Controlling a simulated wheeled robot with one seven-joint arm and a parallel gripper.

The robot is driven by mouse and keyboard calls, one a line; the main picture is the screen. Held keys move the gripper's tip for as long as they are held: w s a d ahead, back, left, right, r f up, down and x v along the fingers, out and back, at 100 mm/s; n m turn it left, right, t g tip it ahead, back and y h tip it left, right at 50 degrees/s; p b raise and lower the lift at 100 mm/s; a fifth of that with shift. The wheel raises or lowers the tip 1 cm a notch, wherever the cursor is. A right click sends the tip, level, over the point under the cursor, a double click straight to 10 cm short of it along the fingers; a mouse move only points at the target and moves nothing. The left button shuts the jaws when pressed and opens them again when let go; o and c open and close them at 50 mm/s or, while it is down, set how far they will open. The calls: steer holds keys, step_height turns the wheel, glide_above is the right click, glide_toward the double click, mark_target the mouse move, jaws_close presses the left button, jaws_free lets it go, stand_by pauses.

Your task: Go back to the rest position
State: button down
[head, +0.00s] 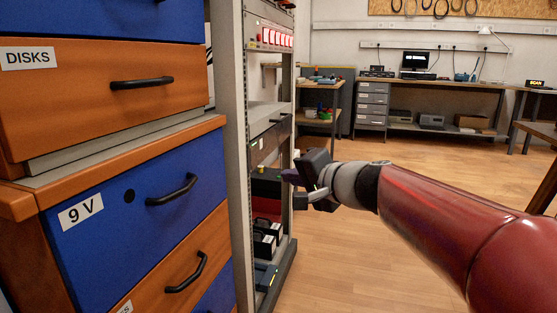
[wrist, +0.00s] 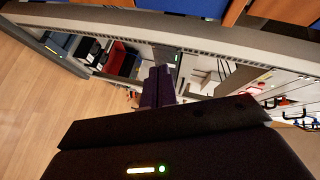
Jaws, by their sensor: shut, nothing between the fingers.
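My gripper (head: 291,187) is at the end of my red arm, in the middle of the head view, in front of the open side of a tall grey rack (head: 232,120). Its fingers are shut with nothing between them. In the wrist view the dark purple fingers (wrist: 158,88) are together and point toward the rack, which lies sideways there. I cannot tell whether the fingertips touch the rack.
Blue and orange drawers (head: 120,205) stand close on the left. Black boxes (head: 265,240) sit low in the rack. A workbench (head: 440,82) with a monitor (head: 415,60) is at the back. The wooden floor (head: 345,265) is open between the rack and the bench.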

steer(key=s+d+f+n+g+h, duration=0.35)
steer(key=s+d+f, duration=0.25)
steer(key=s+f, duration=0.55)
steer(key=s+d+f+n+g+h, duration=0.3)
steer(key=s+d+f+h, duration=0.35)
steer(key=s, duration=0.85)
step_height(320, 180, up, 11)
steer(key=p, duration=1.3)
steer(key=shift+s+a+r+y, duration=0.15)
steer(key=shift+s+a+y, duration=0.05)
steer(key=shift+y, duration=0.2)
